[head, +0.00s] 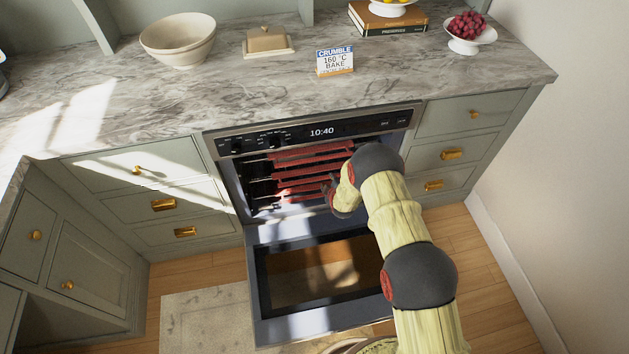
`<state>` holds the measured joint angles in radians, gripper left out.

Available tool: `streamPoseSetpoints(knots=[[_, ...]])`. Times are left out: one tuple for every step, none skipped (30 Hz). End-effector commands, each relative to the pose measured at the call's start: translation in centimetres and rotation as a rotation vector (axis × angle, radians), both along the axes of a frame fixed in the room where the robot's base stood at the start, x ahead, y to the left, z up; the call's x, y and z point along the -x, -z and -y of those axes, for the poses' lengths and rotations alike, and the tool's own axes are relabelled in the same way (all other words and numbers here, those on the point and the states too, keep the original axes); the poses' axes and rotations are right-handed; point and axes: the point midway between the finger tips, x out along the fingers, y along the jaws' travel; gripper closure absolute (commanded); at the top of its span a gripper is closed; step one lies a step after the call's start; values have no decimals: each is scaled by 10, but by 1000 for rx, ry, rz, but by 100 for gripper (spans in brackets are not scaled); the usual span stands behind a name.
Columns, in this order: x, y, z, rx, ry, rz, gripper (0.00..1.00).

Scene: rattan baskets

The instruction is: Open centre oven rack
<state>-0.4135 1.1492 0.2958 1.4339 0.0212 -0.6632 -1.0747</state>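The oven (318,131) is built into the counter front, and its door (318,280) hangs folded down and open. Several racks with red front bars are stacked inside the cavity. The centre rack (298,172) is among them, and none clearly sticks out past the others. My arm reaches in from the lower right. My gripper (329,190) is at the right part of the oven opening, close to the red bars. My own wrist and arm hide the right ends of the racks. I cannot tell whether the fingers are open or touch a rack.
Closed drawers flank the oven. The lowered door takes up the floor space in front, beside a rug (205,320).

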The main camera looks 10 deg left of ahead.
Motion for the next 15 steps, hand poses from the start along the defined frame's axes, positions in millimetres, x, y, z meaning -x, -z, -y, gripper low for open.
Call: streamPoseSetpoints(knots=[[1,19,-10,32,-54,81,67],[0,25,-15,53,-85,138,67],[0,32,-21,81,-121,210,67],[1,37,-25,100,-145,261,67],[3,40,-29,119,-167,310,67],[5,44,-33,144,-190,369,67],[7,48,-35,161,-205,408,67],[9,49,-37,175,-217,445,67],[12,52,-38,195,-230,485,67],[14,53,-39,206,-238,511,67],[15,53,-40,215,-245,534,67],[17,54,-41,225,-251,557,67],[17,54,-42,232,-254,571,67],[17,55,-43,237,-256,581,67],[16,55,-44,240,-258,590,67]])
